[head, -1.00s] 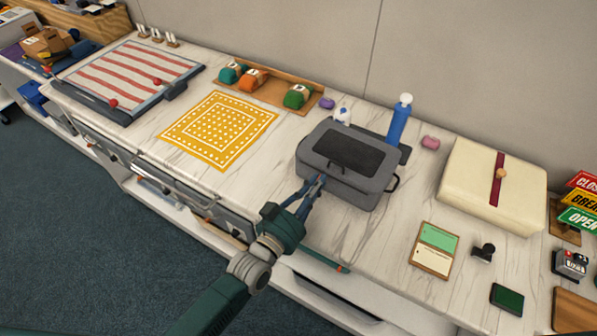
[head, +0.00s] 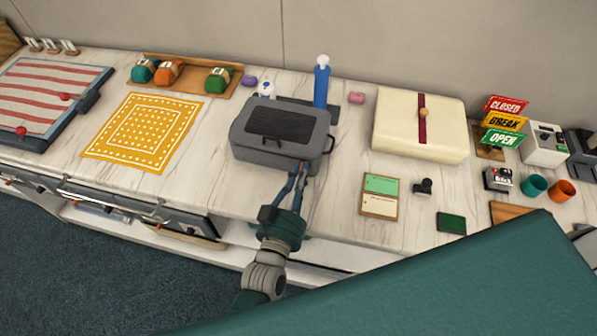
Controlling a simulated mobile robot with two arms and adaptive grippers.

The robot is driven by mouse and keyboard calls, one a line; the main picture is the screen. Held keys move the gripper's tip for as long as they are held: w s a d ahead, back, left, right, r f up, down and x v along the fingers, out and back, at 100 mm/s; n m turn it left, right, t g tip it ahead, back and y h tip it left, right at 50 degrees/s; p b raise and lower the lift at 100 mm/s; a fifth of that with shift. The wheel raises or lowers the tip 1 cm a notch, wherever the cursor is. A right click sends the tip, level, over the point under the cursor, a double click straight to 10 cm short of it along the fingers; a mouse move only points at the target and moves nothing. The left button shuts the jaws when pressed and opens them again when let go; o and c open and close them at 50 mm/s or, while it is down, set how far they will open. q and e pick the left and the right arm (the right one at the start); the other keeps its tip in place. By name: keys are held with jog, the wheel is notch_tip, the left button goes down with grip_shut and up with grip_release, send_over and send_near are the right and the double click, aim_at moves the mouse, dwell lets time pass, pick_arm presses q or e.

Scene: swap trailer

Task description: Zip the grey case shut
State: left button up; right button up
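The grey case (head: 265,153) lies on the white marble-patterned counter with its lid down and a dark mesh panel on top. A black handle sticks out on its right side. My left gripper (head: 299,170) reaches up from below, its fingertips at the case's front side near the right front corner. The fingers converge toward their tips. The zip pull is too small or hidden to make out, so I cannot tell whether they hold it. My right gripper is not in view.
A blue bottle (head: 321,83) stands behind the case. A cream box (head: 392,135) with a red band sits to the right. A green and white card (head: 381,187) lies right of my gripper. A yellow patterned cloth (head: 112,147) lies left. A green part of mine covers the lower right.

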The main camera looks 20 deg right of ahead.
pick_arm(q)
jog(key=o, duration=0.4)
jog(key=shift+r, duration=0.15)
jog(key=shift+s+a, duration=0.1)
jog(key=v, duration=1.1)
jog(key=shift+s+a, duration=0.15)
jog(key=shift+s, duration=0.25)
